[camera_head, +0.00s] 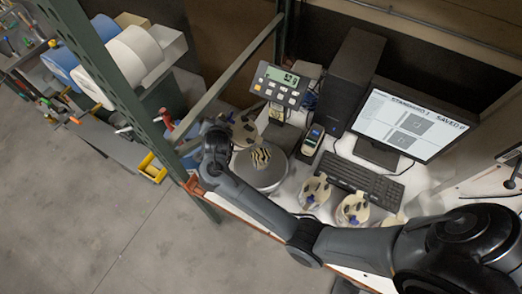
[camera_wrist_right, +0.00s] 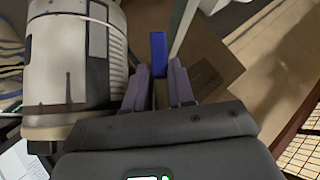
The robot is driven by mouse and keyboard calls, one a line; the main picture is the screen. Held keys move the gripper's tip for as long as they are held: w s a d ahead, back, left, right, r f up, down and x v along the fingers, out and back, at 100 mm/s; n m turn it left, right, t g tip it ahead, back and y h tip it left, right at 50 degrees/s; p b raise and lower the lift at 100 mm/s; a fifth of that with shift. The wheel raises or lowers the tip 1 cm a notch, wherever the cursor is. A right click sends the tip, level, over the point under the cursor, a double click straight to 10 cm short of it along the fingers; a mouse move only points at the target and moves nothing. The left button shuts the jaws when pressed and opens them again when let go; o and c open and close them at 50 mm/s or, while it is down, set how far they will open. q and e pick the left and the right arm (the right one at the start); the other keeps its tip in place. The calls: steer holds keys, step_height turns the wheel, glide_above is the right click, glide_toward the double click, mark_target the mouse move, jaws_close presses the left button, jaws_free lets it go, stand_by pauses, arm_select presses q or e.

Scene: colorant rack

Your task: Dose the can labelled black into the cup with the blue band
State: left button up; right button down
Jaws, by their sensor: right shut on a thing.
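My right gripper (camera_wrist_right: 160,88) is shut on a slim blue piece (camera_wrist_right: 158,52), which looks like a can's lever. A large pale can (camera_wrist_right: 68,62) stands close to the left of the fingers, with grey panels I cannot read. In the head view my right arm reaches across to the left, its wrist by a can (camera_head: 244,131) with a blue part on top, behind the scale plate. More cans, one (camera_head: 315,190) and another (camera_head: 352,209), stand along the bench front. I cannot make out the black label or the blue-banded cup. My left gripper is not in view.
A scale display (camera_head: 279,86), handheld device (camera_head: 313,138), keyboard (camera_head: 366,181) and monitor (camera_head: 412,126) crowd the bench. A green rack post (camera_head: 128,82) stands left of my wrist.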

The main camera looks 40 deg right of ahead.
steer(key=shift+s+d+r, duration=0.15)
steer(key=shift+s+r, duration=0.1)
steer(key=shift+r, duration=0.45)
steer(key=shift+s+d+t, duration=0.15)
steer(key=shift+s+t, duration=0.05)
steer(key=shift+t, duration=0.1)
stand_by(0.5)
steer(key=shift+s+d+r, duration=0.1)
steer(key=shift+s+r, duration=0.05)
stand_by(0.6)
